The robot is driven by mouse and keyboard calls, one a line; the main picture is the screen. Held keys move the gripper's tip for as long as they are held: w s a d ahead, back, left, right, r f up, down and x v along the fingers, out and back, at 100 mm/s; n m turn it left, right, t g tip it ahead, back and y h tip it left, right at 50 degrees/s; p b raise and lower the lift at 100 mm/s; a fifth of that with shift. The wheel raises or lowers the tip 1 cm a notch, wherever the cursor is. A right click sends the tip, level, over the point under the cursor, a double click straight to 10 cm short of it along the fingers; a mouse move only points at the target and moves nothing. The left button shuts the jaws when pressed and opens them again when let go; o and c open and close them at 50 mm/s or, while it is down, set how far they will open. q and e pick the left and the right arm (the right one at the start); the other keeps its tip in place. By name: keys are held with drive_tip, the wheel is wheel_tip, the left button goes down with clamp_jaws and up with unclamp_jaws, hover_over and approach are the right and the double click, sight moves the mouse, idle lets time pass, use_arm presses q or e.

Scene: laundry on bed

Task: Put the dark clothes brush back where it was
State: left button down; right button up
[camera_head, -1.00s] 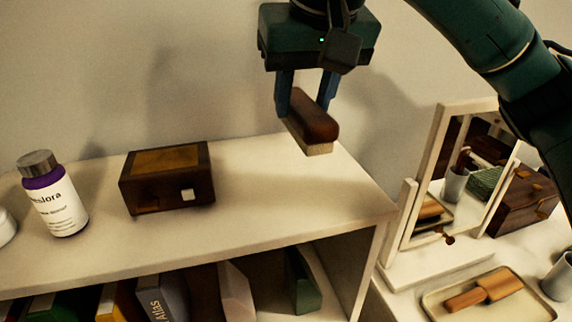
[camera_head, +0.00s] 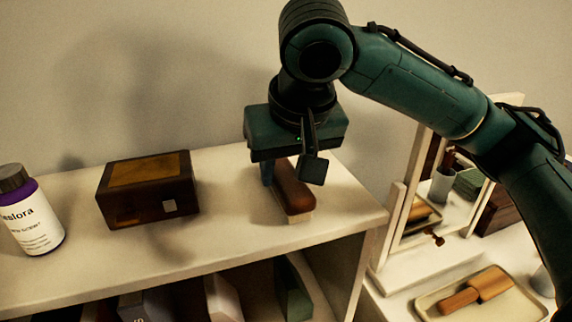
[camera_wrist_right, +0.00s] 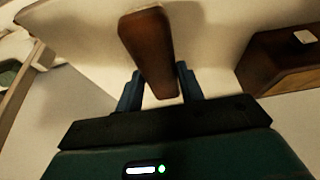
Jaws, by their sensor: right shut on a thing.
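The dark clothes brush (camera_head: 292,190) has a reddish-brown back and pale bristles. My right gripper (camera_head: 284,180) is shut on it from above, at the right part of the white shelf top (camera_head: 235,215). The bristles face down and are at or very close to the shelf surface; I cannot tell whether they touch. In the right wrist view the brush (camera_wrist_right: 150,48) sticks out between the two blue fingers (camera_wrist_right: 160,88). My left gripper is not in view.
A dark wooden box (camera_head: 148,190) stands left of the brush, with a white-labelled bottle (camera_head: 32,215) further left. Books (camera_head: 292,285) stand below. A mirror (camera_head: 432,190) and a tray (camera_head: 430,305) with a light wooden brush (camera_head: 475,290) are at right.

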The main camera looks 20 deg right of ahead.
drive_tip(key=o, duration=0.9)
use_arm(q)
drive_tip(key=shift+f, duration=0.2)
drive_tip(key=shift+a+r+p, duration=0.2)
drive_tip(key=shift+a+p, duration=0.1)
drive_tip(key=shift+p, duration=0.2)
use_arm(e)
drive_tip(key=v, duration=1.2)
drive_tip(key=shift+r, duration=0.1)
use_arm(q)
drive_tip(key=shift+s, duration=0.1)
